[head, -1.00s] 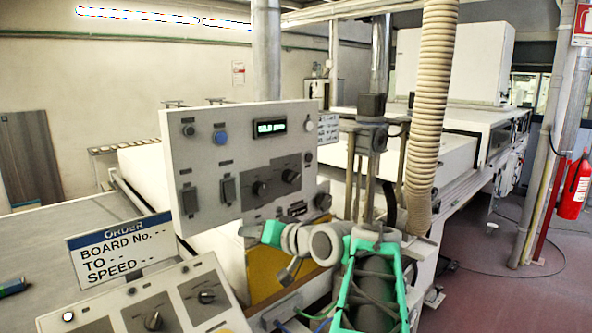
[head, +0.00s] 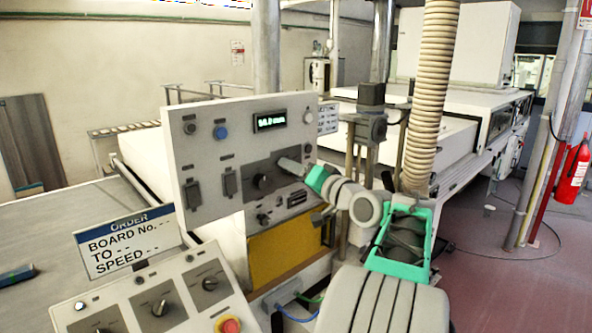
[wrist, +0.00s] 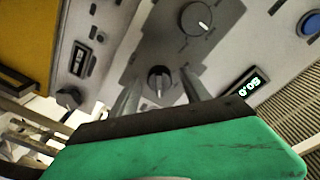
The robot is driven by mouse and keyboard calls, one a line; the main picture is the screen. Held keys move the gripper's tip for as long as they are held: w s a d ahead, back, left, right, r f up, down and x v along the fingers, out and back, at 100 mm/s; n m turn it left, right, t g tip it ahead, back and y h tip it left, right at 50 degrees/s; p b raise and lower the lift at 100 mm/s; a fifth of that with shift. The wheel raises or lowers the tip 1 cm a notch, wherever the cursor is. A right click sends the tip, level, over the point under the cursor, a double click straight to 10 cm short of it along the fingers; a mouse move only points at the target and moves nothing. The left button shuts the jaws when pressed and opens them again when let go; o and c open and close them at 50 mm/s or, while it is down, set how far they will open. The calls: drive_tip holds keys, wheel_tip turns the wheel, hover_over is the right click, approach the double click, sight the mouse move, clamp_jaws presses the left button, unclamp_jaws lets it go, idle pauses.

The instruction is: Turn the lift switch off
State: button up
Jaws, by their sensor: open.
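A black rotary switch (wrist: 159,82) on a dark plate of the upright grey control panel (head: 182,148) sits between my fingertips in the wrist view. Its label is too small to read, so I cannot confirm it is the lift switch. My gripper (wrist: 160,92) is open, with one finger on each side of the switch; contact is not clear. In the head view my gripper (head: 295,166) is at the right of the dark plate and hides that switch.
A round dial (wrist: 197,18) is beside the switch; it also shows in the head view (head: 260,181). A lit green display (head: 270,122) and blue button (head: 220,132) are above. A lower console with a red button (head: 229,326) stands in front. A ribbed hose (head: 430,100) hangs at right.

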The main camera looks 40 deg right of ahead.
clamp_jaws()
idle(0.5)
drive_tip(key=shift+f+n+b, duration=0.2)
drive_tip(key=shift+n+b, duration=0.1)
drive_tip(key=shift+b, duration=0.25)
drive_tip(key=shift+n+t+y+b, duration=0.35)
drive_tip(key=shift+n+b, duration=4.85)
drive_tip(key=shift+b, duration=2)
